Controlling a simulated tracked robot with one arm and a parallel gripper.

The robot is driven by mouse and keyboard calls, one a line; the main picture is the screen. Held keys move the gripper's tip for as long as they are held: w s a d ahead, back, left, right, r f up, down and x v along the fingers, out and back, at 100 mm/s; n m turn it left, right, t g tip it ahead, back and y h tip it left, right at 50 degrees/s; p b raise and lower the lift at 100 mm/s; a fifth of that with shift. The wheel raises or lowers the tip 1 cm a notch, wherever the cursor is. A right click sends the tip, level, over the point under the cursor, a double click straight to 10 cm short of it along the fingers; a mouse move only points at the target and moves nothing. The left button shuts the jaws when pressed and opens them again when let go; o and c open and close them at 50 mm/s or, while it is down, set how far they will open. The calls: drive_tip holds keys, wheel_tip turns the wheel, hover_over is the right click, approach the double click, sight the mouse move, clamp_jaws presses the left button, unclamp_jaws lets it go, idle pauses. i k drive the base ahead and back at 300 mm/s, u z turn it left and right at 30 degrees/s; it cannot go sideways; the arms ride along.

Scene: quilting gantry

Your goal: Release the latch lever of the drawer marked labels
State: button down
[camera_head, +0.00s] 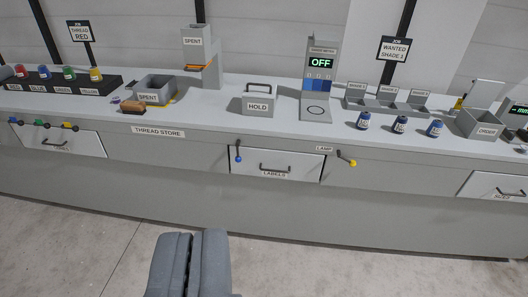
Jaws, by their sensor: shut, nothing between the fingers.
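The drawer marked LABELS (291,163) is a white front panel in the grey bench, below the HOLD box. It looks closed and has a dark bar handle (275,168). A lever with a blue ball end (238,158) hangs down at the drawer's upper left corner. Another lever with a yellow ball end (352,162) sticks out to the right of the drawer, beside a LAMP label. My gripper (192,237) is at the lower middle of the view, in front of and below the bench. Its fingers are together and empty, apart from the drawer and both levers.
A HOLD box (259,101) and a device reading OFF (319,85) stand on the bench top (215,110). Other drawers show at left (85,140) and right (487,187). Several knobs (44,124) project at the left. The floor (80,230) before the bench looks clear.

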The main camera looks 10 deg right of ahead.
sight(239, 160)
drive_tip(key=z, duration=0.1)
drive_tip(key=i, duration=1)
drive_tip(key=u, duration=0.05)
